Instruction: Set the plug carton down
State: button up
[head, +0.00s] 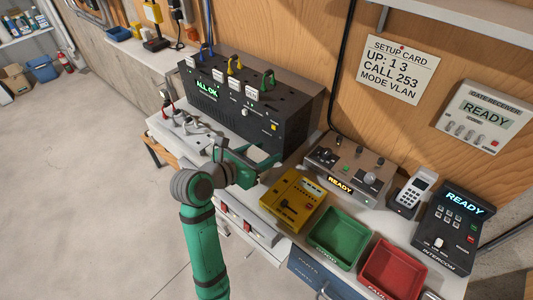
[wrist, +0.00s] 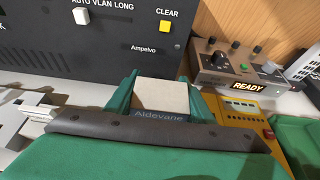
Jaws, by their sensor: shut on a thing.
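My gripper (head: 262,158) is over the bench, in front of the black panel unit (head: 240,105). In the wrist view its two green fingers (wrist: 160,90) are shut on the plug carton (wrist: 160,97), a small box with a pale beige top and a dark blue face lettered "Aldevane". The carton's lower part is hidden by my gripper, and I cannot tell whether it touches the bench. In the head view the carton is mostly hidden by my gripper.
A yellow device (head: 296,199), a green tray (head: 340,238) and a red tray (head: 392,268) lie to the right. Behind them stands a grey control box (head: 348,165) reading READY. White plugs and leads (head: 186,122) lie left of my gripper. A power strip (head: 247,220) lies in front.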

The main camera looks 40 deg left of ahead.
jog(key=shift+d+f, duration=0.3)
jog(key=shift+f, duration=0.1)
jog(key=shift+s+a+f, duration=0.1)
jog(key=shift+s+a, duration=0.1)
jog(key=shift+s, duration=0.05)
jog(key=o, duration=1.1)
jog(key=shift+o, duration=0.2)
jog(key=shift+w, duration=0.1)
jog(key=shift+r, duration=0.2)
jog(key=d+v, duration=0.1)
jog(key=v, duration=1.1)
jog(key=shift+a, duration=0.45)
